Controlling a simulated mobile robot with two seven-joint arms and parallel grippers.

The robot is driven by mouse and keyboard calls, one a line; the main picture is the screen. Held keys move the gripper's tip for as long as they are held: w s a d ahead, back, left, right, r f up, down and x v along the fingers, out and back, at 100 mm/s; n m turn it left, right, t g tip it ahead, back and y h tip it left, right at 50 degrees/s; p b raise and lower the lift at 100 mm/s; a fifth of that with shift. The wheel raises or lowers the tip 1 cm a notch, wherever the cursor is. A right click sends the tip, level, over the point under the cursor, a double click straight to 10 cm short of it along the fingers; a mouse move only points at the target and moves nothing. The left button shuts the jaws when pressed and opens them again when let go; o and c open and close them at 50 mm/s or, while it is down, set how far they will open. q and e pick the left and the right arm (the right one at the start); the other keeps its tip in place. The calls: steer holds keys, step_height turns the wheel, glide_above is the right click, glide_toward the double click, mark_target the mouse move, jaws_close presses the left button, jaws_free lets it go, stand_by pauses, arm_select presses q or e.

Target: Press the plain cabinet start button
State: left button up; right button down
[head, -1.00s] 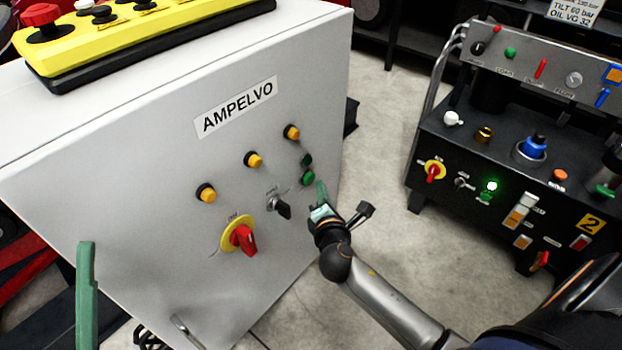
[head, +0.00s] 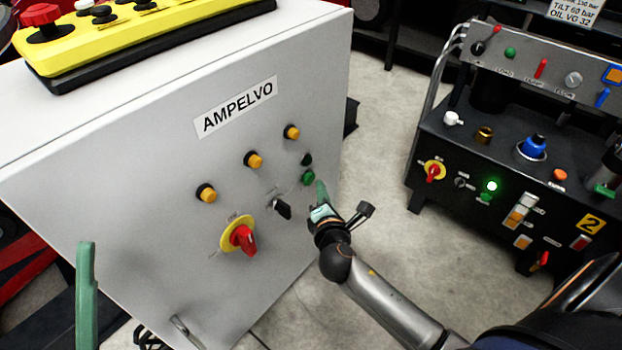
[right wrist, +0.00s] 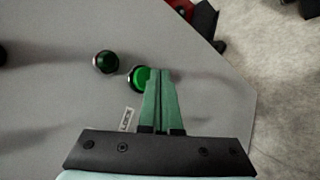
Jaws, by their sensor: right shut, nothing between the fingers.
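The grey cabinet (head: 150,215) labelled AMPELVO fills the left of the head view. My right gripper (head: 321,184) is shut and empty, just right of the bright button. In the wrist view its fingertips (right wrist: 158,72) cover the button's right part; I cannot tell whether they touch. A green finger of my left gripper (head: 86,255) shows at lower left; its opening is unclear.
The cabinet also has several yellow buttons (head: 253,160), a black selector (head: 282,209) and a red-yellow rotary switch (head: 241,237). A yellow control box (head: 150,32) lies on top. A black hydraulic unit (head: 440,140) stands at right, with bare floor (head: 385,150) between.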

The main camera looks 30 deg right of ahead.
steer(key=shift+w, duration=0.1)
steer(key=shift+w+a, duration=0.15)
steer(key=shift+w, duration=0.1)
steer(key=shift+w+a, duration=0.2)
steer(key=shift+w, duration=0.25)
stand_by(0.6)
stand_by(0.4)
steer(key=shift+s+d+p, duration=0.35)
steer(key=shift+s+p, duration=0.2)
steer(key=shift+s, duration=0.3)
steer(key=s, duration=0.1)
steer(key=s+d, duration=0.1)
steer(key=s, duration=0.1)
steer(key=s+d+p, duration=0.1)
steer(key=shift+s, duration=0.3)
